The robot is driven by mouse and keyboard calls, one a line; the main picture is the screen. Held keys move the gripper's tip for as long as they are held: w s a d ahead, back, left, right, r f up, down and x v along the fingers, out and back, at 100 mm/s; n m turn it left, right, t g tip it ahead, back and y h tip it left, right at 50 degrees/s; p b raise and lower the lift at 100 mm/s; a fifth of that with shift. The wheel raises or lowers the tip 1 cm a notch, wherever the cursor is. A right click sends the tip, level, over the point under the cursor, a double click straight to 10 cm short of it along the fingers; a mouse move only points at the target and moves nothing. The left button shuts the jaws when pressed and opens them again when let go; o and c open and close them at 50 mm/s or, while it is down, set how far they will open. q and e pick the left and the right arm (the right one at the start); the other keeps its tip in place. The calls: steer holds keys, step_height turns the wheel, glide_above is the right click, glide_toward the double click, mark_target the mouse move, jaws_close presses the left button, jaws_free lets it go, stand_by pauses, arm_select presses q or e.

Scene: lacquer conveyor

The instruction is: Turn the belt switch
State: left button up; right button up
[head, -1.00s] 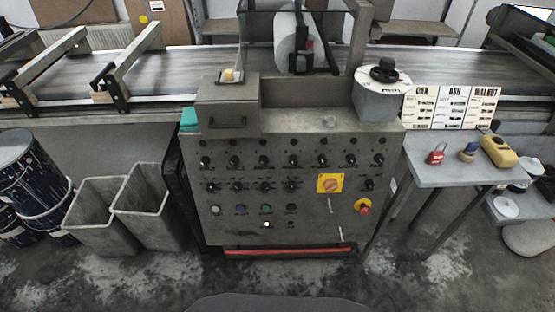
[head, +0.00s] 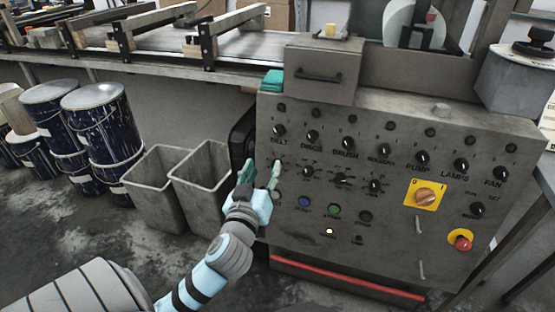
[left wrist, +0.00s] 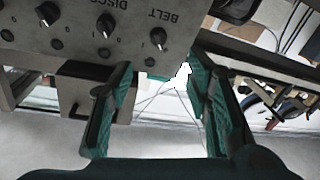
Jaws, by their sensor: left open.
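The belt switch (head: 279,130) is a black knob labelled BELT at the left end of the upper knob row on the grey control panel (head: 300,245). In the left wrist view the BELT knob (left wrist: 158,38) shows beyond my fingertips, apart from them. My left gripper (head: 261,170) is open and empty, below the belt switch at the panel's left edge. In the left wrist view its two teal fingers (left wrist: 158,105) stand wide apart with nothing between them. One finger covers part of the panel's left edge below the switch. My right gripper is not in view.
More labelled knobs run right of BELT, beginning with DISCS (head: 312,136). Grey bins (head: 158,190) and dark drums (head: 102,125) stand on the left. The conveyor (head: 250,45) runs behind.

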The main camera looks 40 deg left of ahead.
mark_target(277, 134)
arm_select(q)
steer(key=x, duration=0.4)
steer(key=b+x, duration=0.1)
steer(key=x, duration=0.4)
steer(key=b+x, duration=0.1)
steer(key=x, duration=0.3)
steer(key=shift+w+a+r, duration=0.1)
steer(key=shift+w+r, duration=0.15)
steer(key=shift+w+a+r+b, duration=0.1)
steer(key=shift+w+a+b, duration=0.1)
steer(key=shift+w+b, duration=0.15)
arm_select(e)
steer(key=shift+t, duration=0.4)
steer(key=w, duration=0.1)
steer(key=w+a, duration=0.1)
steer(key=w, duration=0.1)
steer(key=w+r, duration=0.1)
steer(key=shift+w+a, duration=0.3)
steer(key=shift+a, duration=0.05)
arm_select(q)
jaws_close()
